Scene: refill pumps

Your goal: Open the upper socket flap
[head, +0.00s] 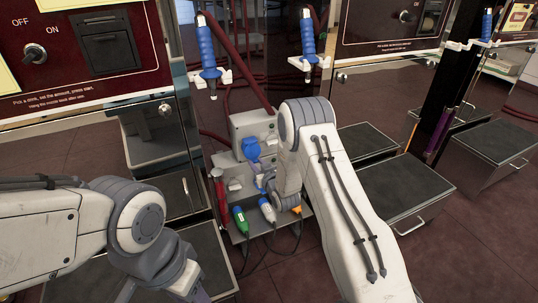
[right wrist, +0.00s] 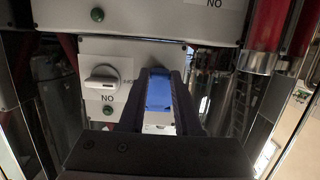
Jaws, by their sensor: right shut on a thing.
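A grey socket box (head: 250,122) stands low between the pumps.
A white rotary knob (right wrist: 101,78) sits left of the held flap. Green (head: 240,220), white (head: 267,210) and orange (head: 297,209) plugs with cables lie at the box's front. Dark-topped steps (head: 405,188) stand to the right. Blue nozzles (head: 205,45) hang above.

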